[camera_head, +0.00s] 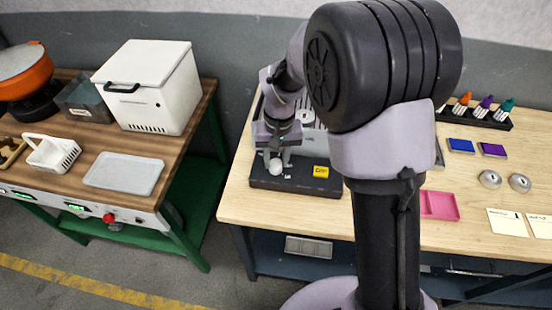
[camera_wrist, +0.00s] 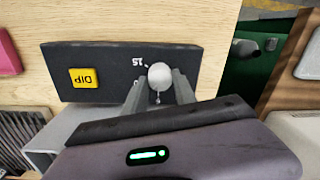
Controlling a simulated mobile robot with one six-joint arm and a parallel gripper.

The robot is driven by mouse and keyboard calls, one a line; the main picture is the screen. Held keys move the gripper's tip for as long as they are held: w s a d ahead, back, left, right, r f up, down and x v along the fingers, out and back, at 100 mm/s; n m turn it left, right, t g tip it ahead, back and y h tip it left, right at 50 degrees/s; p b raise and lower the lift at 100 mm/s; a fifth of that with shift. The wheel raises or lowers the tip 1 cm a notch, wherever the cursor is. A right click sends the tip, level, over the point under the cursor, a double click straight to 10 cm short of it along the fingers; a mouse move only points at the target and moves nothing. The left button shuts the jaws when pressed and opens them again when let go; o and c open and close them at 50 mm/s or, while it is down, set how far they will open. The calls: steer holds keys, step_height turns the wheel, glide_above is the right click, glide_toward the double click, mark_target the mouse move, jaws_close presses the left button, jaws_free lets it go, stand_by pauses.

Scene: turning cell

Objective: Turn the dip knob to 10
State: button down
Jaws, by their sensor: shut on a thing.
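The dip knob (camera_wrist: 160,76) is a pale round knob on a black panel (camera_wrist: 110,60) that also bears a yellow DIP label (camera_wrist: 84,78). In the wrist view my gripper (camera_wrist: 158,90) has its two fingers on either side of the knob, shut on it. The number 15 shows just above the knob; the other scale marks are hidden or too small to read. In the head view the knob (camera_head: 276,167) shows below my gripper (camera_head: 277,155), with the DIP label (camera_head: 320,171) to its right.
On the bench, a pink tray (camera_head: 440,205), blue and purple pads, round metal tins and numbered cards lie right of my arm. The left table (camera_head: 100,140) holds a white box (camera_head: 150,85), a white basket and a grey tray. A gap separates both tables.

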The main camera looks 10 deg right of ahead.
mark_target(279, 163)
steer(key=shift+m, duration=2)
steer(key=c, duration=1)
jaws_free()
steer(key=shift+r, duration=0.1)
step_height(279, 163, up, 17)
steer(key=p, duration=0.5)
steer(key=shift+s+d+r, duration=0.15)
steer(key=shift+d, duration=0.25)
